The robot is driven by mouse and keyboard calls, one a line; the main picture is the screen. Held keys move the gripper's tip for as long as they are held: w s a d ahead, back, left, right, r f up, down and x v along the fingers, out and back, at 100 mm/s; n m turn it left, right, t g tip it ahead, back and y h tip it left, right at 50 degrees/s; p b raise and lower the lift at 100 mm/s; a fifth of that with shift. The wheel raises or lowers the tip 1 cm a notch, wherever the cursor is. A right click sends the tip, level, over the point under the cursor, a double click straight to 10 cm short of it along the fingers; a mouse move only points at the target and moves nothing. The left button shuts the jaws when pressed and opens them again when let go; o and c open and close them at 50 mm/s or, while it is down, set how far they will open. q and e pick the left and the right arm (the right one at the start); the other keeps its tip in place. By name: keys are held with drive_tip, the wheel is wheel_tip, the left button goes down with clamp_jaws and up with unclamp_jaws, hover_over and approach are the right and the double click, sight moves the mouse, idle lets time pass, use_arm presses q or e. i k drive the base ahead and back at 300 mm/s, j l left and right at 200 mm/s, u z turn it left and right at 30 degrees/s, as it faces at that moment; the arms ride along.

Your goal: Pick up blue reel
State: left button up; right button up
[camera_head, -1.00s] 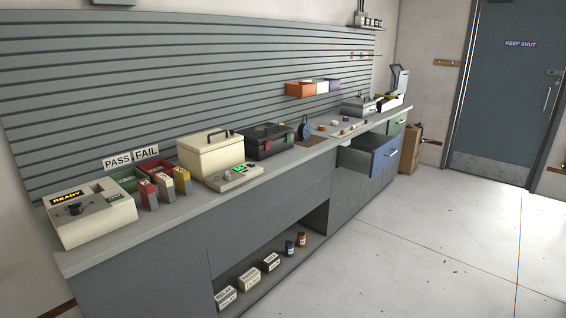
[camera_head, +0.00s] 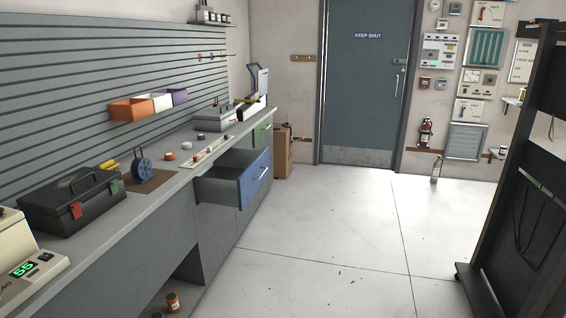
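A blue reel (camera_head: 143,167) stands upright on the grey workbench (camera_head: 118,216), on or beside a brown mat (camera_head: 160,181). It is just right of a black toolbox (camera_head: 72,200). An orange-brown spool or jar (camera_head: 172,302) shows on the low shelf under the bench, and a dark blue top (camera_head: 157,315) is cut off at the bottom edge beside it; I cannot tell what that one is. Neither of my grippers is in view.
A blue-fronted drawer (camera_head: 254,178) stands pulled out from the bench. A dark rack (camera_head: 520,180) is at the right. A cardboard box (camera_head: 283,152) stands at the bench's far end. The floor (camera_head: 340,240) between is clear. A door (camera_head: 366,90) is at the back.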

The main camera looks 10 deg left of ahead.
sight(140, 169)
drive_tip(key=i+u, duration=0.2)
drive_tip(key=i, duration=0.35)
drive_tip(key=i+l+u, duration=0.2)
drive_tip(key=i, duration=0.3)
drive_tip(key=i+l+u, duration=0.15)
drive_tip(key=i, duration=0.4)
